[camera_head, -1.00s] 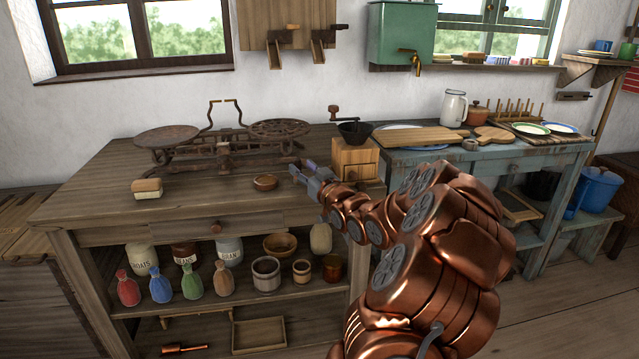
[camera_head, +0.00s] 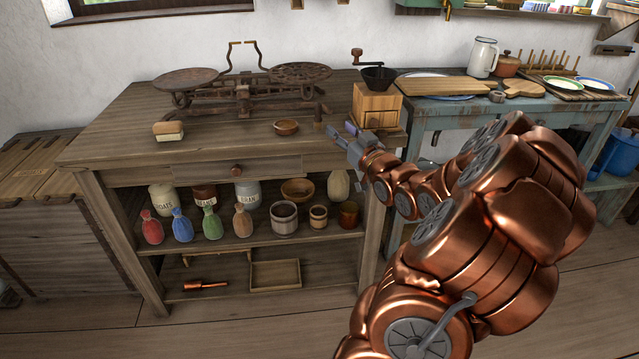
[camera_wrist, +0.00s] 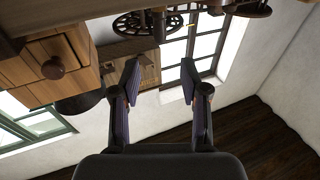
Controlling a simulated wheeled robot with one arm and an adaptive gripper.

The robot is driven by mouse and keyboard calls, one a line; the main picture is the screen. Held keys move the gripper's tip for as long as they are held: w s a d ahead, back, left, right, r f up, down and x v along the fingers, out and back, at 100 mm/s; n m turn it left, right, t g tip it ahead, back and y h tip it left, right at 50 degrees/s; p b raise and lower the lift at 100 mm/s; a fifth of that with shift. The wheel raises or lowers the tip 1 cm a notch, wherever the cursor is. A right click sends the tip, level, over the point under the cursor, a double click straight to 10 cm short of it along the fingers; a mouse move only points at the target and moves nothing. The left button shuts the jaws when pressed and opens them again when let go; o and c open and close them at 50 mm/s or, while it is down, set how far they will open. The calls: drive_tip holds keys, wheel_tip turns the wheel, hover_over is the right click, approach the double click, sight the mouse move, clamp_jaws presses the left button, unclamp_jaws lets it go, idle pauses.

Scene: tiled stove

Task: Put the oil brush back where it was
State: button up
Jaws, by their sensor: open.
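A block-shaped brush (camera_head: 168,131) with a wooden back and a pale lower part rests on the left of the wooden table (camera_head: 118,143). A copper-coloured tool with a thin handle (camera_head: 205,286) lies on the table's bottom shelf. I cannot tell whether either is the oil brush. My gripper (camera_head: 343,137) is open at the table's front right, beside the coffee grinder and well to the right of the block brush. In the wrist view my gripper (camera_wrist: 159,78) has its two fingers apart with nothing between them.
The coffee grinder (camera_head: 377,107) stands close to my gripper; its knobbed drawer (camera_wrist: 52,68) fills the wrist view's left. Jars and cloth bags fill the middle shelf. The table's front left is clear.

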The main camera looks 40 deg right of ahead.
drive_tip(key=shift+w, duration=0.1)
drive_tip(key=w+a+f+n+g+y, duration=0.1)
drive_tip(key=w+a+f+g+y, duration=0.1)
drive_tip(key=w+a+f+g, duration=0.4)
drive_tip(key=s+a+f+g, duration=0.45)
drive_tip(key=a+f, duration=0.25)
drive_tip(key=a, duration=0.4)
drive_tip(key=s+a+n+g+y, duration=0.1)
drive_tip(key=s+a+g, duration=0.4)
drive_tip(key=s+a, duration=0.7)
drive_tip(key=s+a+n+g+y, duration=0.1)
drive_tip(key=s+a+g, duration=0.4)
drive_tip(key=s+a, duration=0.6)
drive_tip(key=s+y, duration=0.1)
drive_tip(key=s, duration=0.4)
drive_tip(key=shift+s+a+r+g, duration=0.25)
drive_tip(key=shift+a+r+g, duration=0.1)
drive_tip(key=shift+a+r, duration=0.05)
wheel_tip(320, 180, up, 27)
drive_tip(key=t+p, duration=0.1)
drive_tip(key=p, duration=2.4)
drive_tip(key=shift+s, duration=0.2)
drive_tip(key=shift+f, duration=0.15)
